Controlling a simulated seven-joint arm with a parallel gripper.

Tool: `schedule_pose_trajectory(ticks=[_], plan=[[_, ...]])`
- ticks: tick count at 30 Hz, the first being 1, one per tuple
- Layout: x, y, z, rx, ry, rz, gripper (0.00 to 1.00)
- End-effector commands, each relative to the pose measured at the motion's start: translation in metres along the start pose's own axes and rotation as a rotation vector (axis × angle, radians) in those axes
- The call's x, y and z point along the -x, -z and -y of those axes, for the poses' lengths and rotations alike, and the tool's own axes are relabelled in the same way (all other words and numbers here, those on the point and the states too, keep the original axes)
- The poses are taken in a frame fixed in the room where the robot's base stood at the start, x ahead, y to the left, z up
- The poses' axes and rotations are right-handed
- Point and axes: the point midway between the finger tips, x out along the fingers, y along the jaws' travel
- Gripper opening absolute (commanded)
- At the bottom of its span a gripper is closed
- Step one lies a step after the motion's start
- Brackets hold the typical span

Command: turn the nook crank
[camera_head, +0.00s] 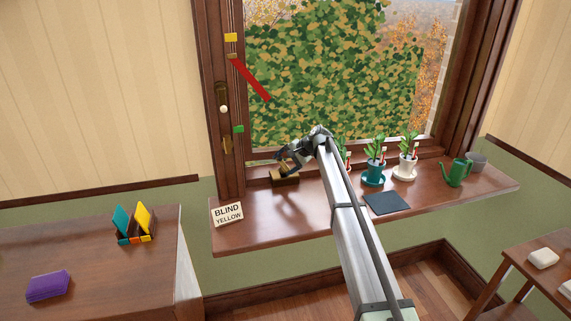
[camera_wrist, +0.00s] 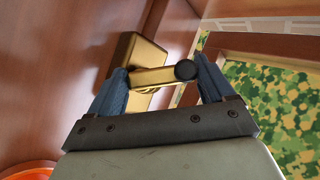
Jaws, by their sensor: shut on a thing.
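The nook crank is a brass box (camera_head: 287,179) on the window sill at the left end of the window. In the wrist view its brass arm (camera_wrist: 155,77) ends in a dark round knob (camera_wrist: 186,70), with the brass housing (camera_wrist: 145,50) behind. My gripper (camera_head: 284,165) is at the crank, and in the wrist view its blue fingers (camera_wrist: 163,77) are shut with the crank's arm and knob between them. In the head view the gripper hides most of the crank arm.
A card reading "BLIND YELLOW" (camera_head: 228,214) stands on the sill. The left window post carries a yellow mark (camera_head: 231,37), a red pointer (camera_head: 252,80) and a green mark (camera_head: 239,129). Potted plants (camera_head: 375,158), a dark mat (camera_head: 387,203) and a green watering can (camera_head: 455,172) stand right of my arm.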

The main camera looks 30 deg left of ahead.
Motion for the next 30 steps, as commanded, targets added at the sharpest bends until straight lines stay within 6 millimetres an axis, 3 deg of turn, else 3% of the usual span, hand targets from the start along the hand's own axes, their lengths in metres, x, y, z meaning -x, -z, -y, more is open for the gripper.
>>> schedule_pose_trajectory(ticks=[15, 16, 18, 21, 30], plan=[[-0.0011, -0.003, -0.0041, 0.014, -0.018, 0.007, 0.51], [-0.0011, -0.0031, -0.0041, 0.014, -0.018, 0.007, 0.85], [-0.0011, -0.0028, -0.0038, 0.014, -0.017, 0.006, 0.91], [-0.0008, -0.0022, -0.0029, 0.013, -0.016, 0.005, 1.0], [0.0032, -0.0011, -0.0013, 0.013, -0.013, 0.002, 1.0]])
